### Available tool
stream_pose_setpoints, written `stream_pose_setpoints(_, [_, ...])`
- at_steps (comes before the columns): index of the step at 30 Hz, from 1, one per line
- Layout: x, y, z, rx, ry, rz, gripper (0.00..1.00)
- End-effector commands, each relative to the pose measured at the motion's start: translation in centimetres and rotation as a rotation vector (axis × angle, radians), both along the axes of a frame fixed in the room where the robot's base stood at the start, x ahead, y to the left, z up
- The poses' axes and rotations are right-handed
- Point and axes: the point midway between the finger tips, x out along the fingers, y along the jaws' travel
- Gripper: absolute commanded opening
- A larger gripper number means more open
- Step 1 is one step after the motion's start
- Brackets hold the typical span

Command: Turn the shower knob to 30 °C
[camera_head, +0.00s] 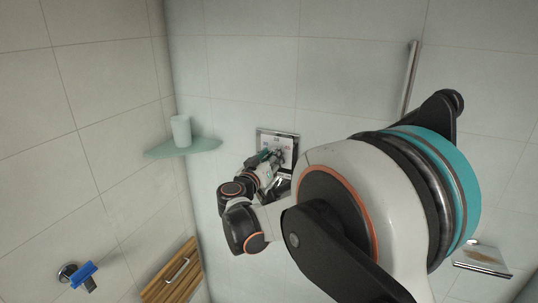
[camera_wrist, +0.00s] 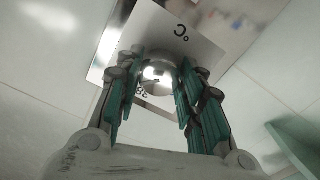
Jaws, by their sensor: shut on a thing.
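The shower control's shiny metal plate (camera_head: 289,137) is on the back tiled wall in the head view. In the wrist view the plate (camera_wrist: 196,45) carries an upside-down "°C" and, below the knob, a partly hidden number that looks like 38. The round, shiny shower knob (camera_wrist: 157,72) sits between my teal finger pads. My gripper (camera_wrist: 158,82) is shut on the knob, one finger on each side. In the head view my gripper (camera_head: 273,160) is at the plate and hides most of the knob. I cannot read the temperature set.
A corner shelf (camera_head: 200,147) with a pale cup (camera_head: 181,131) is left of the plate. A vertical metal rail (camera_head: 410,78) is to the right. A wooden slatted piece (camera_head: 170,276) and a blue fitting (camera_head: 83,274) are at lower left. A small ledge (camera_head: 483,260) is at lower right.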

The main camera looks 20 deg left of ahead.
Motion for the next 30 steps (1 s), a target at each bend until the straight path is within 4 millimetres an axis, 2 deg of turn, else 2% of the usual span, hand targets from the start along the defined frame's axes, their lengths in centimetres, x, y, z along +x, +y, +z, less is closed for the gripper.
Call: stream_pose_setpoints(30, [0.08,-0.29,0.03,-0.964,0.075,-0.006,0.11])
